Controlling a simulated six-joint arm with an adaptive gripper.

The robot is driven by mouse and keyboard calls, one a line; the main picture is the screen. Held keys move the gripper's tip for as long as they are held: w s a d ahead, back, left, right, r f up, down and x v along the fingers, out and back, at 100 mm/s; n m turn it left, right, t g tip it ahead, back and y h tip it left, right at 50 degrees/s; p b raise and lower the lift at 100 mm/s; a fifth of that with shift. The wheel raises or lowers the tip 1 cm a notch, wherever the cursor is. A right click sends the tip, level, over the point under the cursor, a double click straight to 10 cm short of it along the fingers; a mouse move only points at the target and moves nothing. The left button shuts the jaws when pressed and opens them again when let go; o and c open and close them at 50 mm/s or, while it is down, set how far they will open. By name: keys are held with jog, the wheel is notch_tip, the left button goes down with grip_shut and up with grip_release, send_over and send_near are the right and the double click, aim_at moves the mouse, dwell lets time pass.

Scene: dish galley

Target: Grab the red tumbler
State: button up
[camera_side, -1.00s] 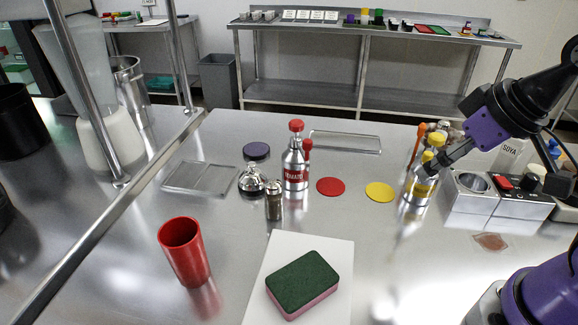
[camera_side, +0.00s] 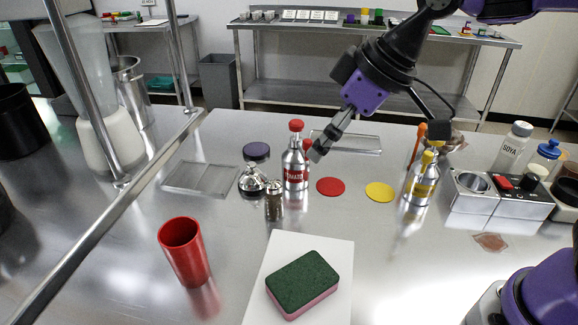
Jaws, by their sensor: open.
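The red tumbler (camera_side: 186,254) stands upright and alone on the steel counter at the left front, and its open mouth shows from above. My gripper (camera_side: 316,155) is in the air to the upper right of the tumbler, well apart from it. In the picture it overlaps the space just right of the red-capped tomato bottle (camera_side: 296,165); I cannot tell if it touches the bottle. The gripper is open, and nothing shows between its fingers.
A green and pink sponge (camera_side: 303,283) lies on a white board (camera_side: 262,291) right of the tumbler. A pepper mill (camera_side: 274,200) and a chrome-topped shaker (camera_side: 252,181) stand behind. A metal rail (camera_side: 60,265) runs left of the tumbler. A yellow-capped bottle (camera_side: 420,180) stands right.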

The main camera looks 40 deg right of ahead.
jog(key=w+a+f+n+y, duration=0.1)
jog(key=w+a+f+n, duration=0.15)
jog(key=a, duration=0.75)
jog(key=n+g+y, duration=0.1)
jog(key=n+g, duration=0.1)
jog(key=n, duration=0.1)
send_near(181, 238)
jog(key=shift+s+a+f, duration=0.65)
jog(key=shift+s+a, duration=0.15)
jog(key=shift+a, duration=0.15)
jog(key=x, duration=0.5)
jog(key=shift+w+a+f, duration=0.15)
jog(key=shift+w+f, duration=0.05)
jog(key=c, duration=1.2)
